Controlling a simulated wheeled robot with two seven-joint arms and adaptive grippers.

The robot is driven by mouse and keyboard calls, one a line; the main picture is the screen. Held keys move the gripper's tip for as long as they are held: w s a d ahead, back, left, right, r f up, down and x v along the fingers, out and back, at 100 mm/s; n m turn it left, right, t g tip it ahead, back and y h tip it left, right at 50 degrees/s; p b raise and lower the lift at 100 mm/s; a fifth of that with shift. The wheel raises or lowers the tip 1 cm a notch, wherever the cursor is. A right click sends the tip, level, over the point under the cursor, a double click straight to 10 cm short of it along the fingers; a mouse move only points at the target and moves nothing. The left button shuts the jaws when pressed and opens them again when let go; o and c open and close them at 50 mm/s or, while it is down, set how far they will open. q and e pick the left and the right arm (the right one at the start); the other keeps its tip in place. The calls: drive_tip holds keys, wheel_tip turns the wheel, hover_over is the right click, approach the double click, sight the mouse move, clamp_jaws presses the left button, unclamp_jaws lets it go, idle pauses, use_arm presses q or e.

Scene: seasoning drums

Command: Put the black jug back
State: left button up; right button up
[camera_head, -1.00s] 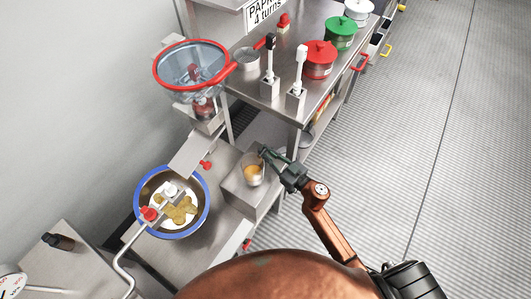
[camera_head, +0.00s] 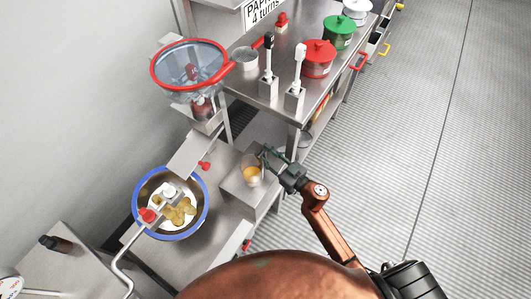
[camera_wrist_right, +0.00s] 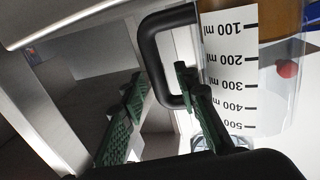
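The black-handled jug (camera_head: 252,175) is clear, with amber contents low in it. It stands upright on a grey metal stand (camera_head: 235,188) in the head view. In the right wrist view the jug (camera_wrist_right: 240,75) shows its white millilitre scale upside down, and its black handle (camera_wrist_right: 150,55) faces my gripper. My right gripper (camera_head: 274,160) is at the jug's right side. Its green fingers (camera_wrist_right: 160,120) are spread apart, with the lower part of the handle between them and not clamped. My left gripper is not in view.
A blue-rimmed bowl (camera_head: 139,212) with yellowish pieces is left of the stand, under a red-knobbed pipe. A red-rimmed clear hopper (camera_head: 190,66) is above. Two pump dispensers and red (camera_head: 318,60), green (camera_head: 338,32) and white pots are on the counter behind. Floor at right is clear.

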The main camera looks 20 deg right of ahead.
drive_tip(key=p+v, duration=0.2)
drive_tip(key=v, duration=1)
drive_tip(key=shift+d, duration=0.15)
drive_tip(key=s+d+f+m+g+h, duration=0.1)
drive_tip(key=s+d+f+h, duration=0.15)
drive_tip(key=f, duration=0.65)
drive_tip(key=s+d+f+m+g+h, duration=0.1)
drive_tip(key=d+f+m+h, duration=0.15)
drive_tip(key=f, duration=0.65)
drive_tip(key=s+d+f+g+h, duration=0.1)
drive_tip(key=s+d+f+g, duration=0.2)
drive_tip(key=s+f, duration=0.55)
drive_tip(key=s+d+f+g+h, duration=0.15)
drive_tip(key=s+f, duration=0.35)
drive_tip(key=f, duration=0.6)
drive_tip(key=s+f+g, duration=0.3)
drive_tip(key=s+f, duration=0.2)
drive_tip(key=s, duration=0.8)
drive_tip(key=s+f+g, duration=0.3)
drive_tip(key=s+f, duration=0.3)
drive_tip(key=s, duration=0.6)
drive_tip(key=s+f+g, duration=0.4)
drive_tip(key=s+f, duration=0.2)
drive_tip(key=s, duration=0.7)
drive_tip(key=shift+s, duration=0.3)
drive_tip(key=shift+f+h, duration=0.1)
drive_tip(key=shift+h, duration=0.15)
